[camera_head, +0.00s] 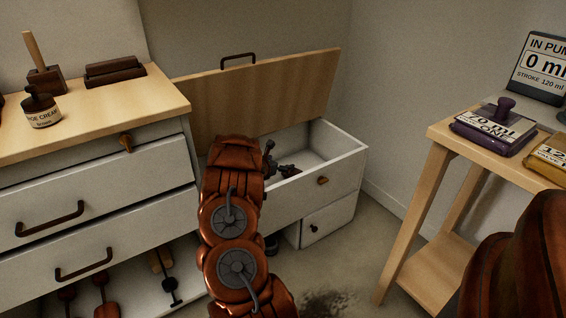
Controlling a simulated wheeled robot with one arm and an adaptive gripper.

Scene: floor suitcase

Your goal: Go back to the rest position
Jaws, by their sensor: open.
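My copper-coloured arm reaches forward from the bottom middle of the head view. My gripper (286,169), dark and small here, is at its far end. It is open, over the near left part of an open white chest (341,164). The arm hides part of the gripper and the chest's left side. I see nothing held between the fingers, though they are small and dark. The chest's wooden lid (285,85) stands raised behind it, with a dark handle on its top edge.
A drawer cabinet (95,195) stands close left of my arm, with a shoe cream jar (42,110), a wooden-handled tool (45,75) and dark blocks (114,70) on top. A wooden table (440,135) at right holds labelled blocks (495,128) and a display (541,65). Floor shows between.

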